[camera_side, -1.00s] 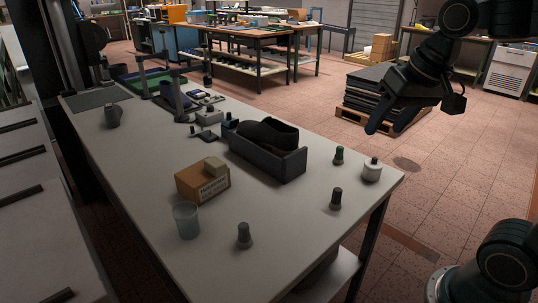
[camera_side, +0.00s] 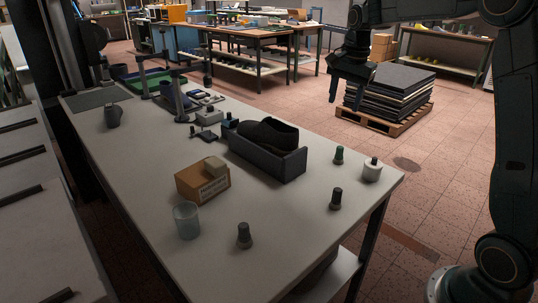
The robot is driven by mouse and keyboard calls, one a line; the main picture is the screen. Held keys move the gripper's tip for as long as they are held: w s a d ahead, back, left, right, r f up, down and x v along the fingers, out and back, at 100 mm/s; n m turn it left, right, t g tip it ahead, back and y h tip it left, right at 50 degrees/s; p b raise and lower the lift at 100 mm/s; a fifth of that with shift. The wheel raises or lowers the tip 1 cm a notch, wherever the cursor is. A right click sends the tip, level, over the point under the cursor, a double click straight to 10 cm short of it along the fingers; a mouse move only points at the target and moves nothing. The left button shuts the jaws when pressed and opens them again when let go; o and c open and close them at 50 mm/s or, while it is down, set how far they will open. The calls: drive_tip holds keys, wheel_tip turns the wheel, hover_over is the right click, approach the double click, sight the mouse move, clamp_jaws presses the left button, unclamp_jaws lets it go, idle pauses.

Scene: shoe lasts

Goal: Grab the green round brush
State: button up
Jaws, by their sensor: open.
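The green round brush (camera_side: 339,155) stands upright on the light worktable, near its right edge, between the dark box and a white pot. Its upper part is green. My gripper (camera_side: 334,92) is open and empty, its fingers pointing down. In the picture it shows above the brush, clear of it and of the tabletop. How far it is from the brush in depth I cannot tell.
Two similar dark brushes (camera_side: 336,199) (camera_side: 244,236) stand nearer the front. The white pot (camera_side: 372,170) is right of the green brush. A dark box with shoe lasts (camera_side: 267,151), a cardboard box (camera_side: 203,183) and a cup (camera_side: 187,220) stand left.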

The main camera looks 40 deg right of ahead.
sight(340, 147)
drive_tip(key=w+d+f+m+g, duration=0.1)
drive_tip(key=w+d+f+m, duration=0.45)
drive_tip(key=d+f, duration=0.5)
drive_tip(key=shift+m+y, duration=0.3)
drive_tip(key=shift+m, duration=0.05)
drive_tip(key=shift+s+d+f, duration=0.1)
drive_tip(key=shift+d+f, duration=0.05)
drive_tip(key=shift+f, duration=1.9)
drive_tip(key=shift+s+d+f, duration=0.1)
drive_tip(key=shift+f, duration=1.95)
drive_tip(key=shift+f, duration=0.1)
drive_tip(key=shift+w+f, duration=0.2)
drive_tip(key=shift+f, duration=2.3)
drive_tip(key=c, duration=1)
